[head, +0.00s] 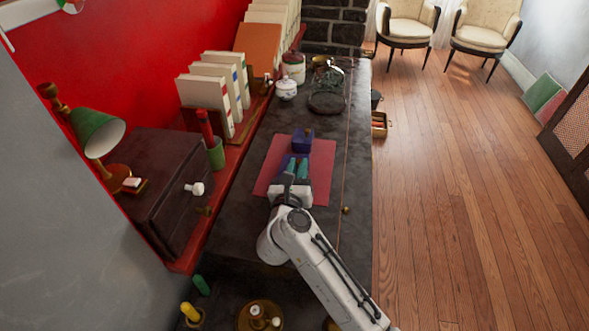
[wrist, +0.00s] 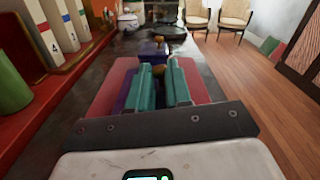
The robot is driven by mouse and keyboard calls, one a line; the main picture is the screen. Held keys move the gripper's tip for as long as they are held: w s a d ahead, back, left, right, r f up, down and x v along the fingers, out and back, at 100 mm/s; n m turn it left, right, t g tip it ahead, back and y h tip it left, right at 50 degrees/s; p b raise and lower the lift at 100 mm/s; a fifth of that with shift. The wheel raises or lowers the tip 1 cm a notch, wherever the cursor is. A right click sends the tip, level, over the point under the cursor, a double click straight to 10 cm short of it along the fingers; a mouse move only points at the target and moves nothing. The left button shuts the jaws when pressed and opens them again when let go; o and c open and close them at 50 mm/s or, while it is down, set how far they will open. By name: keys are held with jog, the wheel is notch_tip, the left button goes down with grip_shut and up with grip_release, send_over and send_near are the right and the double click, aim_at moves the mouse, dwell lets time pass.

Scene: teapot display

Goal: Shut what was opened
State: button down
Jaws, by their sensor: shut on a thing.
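My gripper (head: 297,168) has teal fingers and reaches low over a red mat (head: 265,185) on the dark counter. In the wrist view my gripper (wrist: 164,82) is closed around a small brown knob (wrist: 158,71). A flat purple piece (wrist: 122,92) lies under and left of the fingers; whether the knob belongs to it is hidden. Just beyond the fingertips a purple box (head: 302,143) with a small knob on top stands on the mat. At the counter's right side an open wooden drawer or tray (head: 380,126) shows red contents.
A dark cabinet (head: 150,190) with a white knob, a green lamp (head: 100,135), a green cup (head: 216,155) and upright books (head: 205,100) line the left. Wooden floor is free at right.

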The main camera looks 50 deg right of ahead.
jog(key=shift+s+f+m, duration=0.1)
jog(key=shift+f+m, duration=0.1)
jog(key=shift+m, duration=0.2)
jog(key=c, duration=1.1)
grip_release()
jog(key=shift+o, duration=0.2)
jog(key=b+v, duration=0.2)
jog(key=v, duration=0.8)
jog(key=shift+s+a, duration=0.2)
jog(key=shift+a, duration=0.1)
